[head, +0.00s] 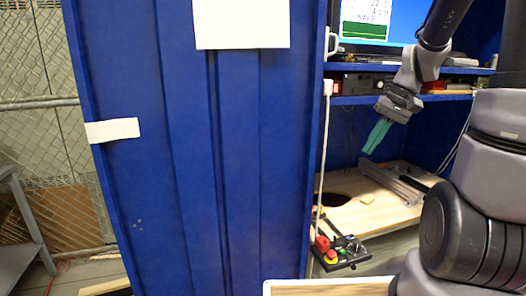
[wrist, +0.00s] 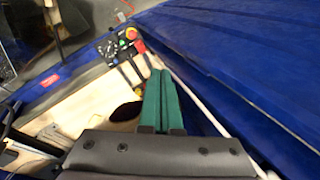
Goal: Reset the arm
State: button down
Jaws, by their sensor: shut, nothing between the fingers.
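My gripper (head: 376,136) has green fingers and hangs at the right of the head view, in front of the blue cabinet's open shelves. Its fingers point down and to the left, above the wooden worktop (head: 370,212). In the wrist view, my gripper (wrist: 161,75) shows its two green fingers side by side and touching, with nothing between them. My arm reaches in from the upper right of the head view.
The blue cabinet panel (head: 200,150) stands left of my gripper. A control box (head: 340,255) with red and yellow buttons sits at the worktop's front edge. A white pipe (head: 322,150) runs down the panel's edge. A monitor (head: 375,22) stands on the upper shelf.

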jog(key=s+a+r+m+t+h, duration=0.1)
jog(key=s+a+r+t, duration=0.1)
jog(key=s+r, duration=0.3)
jog(key=s+a+r+m+t+h, duration=0.1)
jog(key=s+a+r+t, duration=0.1)
jog(key=s+r+t, duration=0.2)
notch_tip(320, 180, up, 5)
jog(key=shift+s+f, duration=0.15)
jog(key=shift+s, duration=1.05)
jog(key=shift+d, duration=0.1)
